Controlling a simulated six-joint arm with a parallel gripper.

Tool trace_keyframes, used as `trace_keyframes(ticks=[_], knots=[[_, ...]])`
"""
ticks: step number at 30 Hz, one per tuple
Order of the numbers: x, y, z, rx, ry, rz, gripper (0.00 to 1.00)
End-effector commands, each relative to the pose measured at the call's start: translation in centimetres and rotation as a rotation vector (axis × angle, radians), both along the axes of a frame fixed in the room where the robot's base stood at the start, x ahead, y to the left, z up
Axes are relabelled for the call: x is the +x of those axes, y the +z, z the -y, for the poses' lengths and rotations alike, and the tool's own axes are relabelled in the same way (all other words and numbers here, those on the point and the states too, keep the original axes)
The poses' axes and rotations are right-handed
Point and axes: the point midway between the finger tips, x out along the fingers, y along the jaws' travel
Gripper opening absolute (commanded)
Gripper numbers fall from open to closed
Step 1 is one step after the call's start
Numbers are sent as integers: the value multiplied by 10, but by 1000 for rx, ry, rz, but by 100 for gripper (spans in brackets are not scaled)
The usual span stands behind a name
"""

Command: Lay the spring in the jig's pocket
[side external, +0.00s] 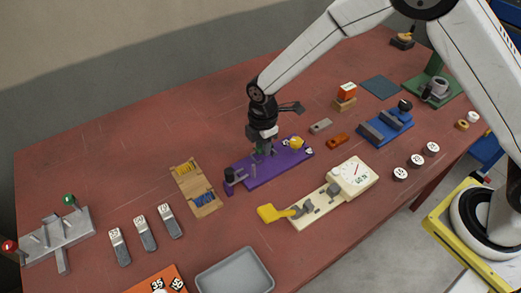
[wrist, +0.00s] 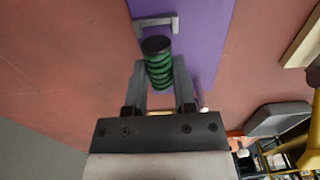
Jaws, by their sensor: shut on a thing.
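My gripper (side external: 263,146) is shut on a green coil spring (wrist: 158,68), above the middle of the long purple jig (side external: 262,173). The wrist view shows the spring between the two fingers, with a dark round end towards the top of the picture. The purple jig (wrist: 205,25) lies beneath it, with a grey bracket (wrist: 160,22) just beyond the spring. The pocket cannot be made out clearly. Whether the spring touches the jig cannot be told.
A wooden tray (side external: 188,184) with yellow and blue springs lies left of the jig. A cream scale fixture (side external: 351,173) with a yellow handle (side external: 272,213) stands in front right. A dark post (side external: 229,175) and a yellow knob (side external: 297,142) are at the jig's ends.

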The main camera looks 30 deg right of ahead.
Motion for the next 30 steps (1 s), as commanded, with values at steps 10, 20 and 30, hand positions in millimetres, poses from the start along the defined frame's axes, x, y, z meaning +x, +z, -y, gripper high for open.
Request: trace_keyframes(ticks=[10, 20, 30], knots=[[0, -6, 0, 0, 0, 0, 0], [0, -12, 0, 0, 0, 0, 0], [0, -18, 0, 0, 0, 0, 0]])
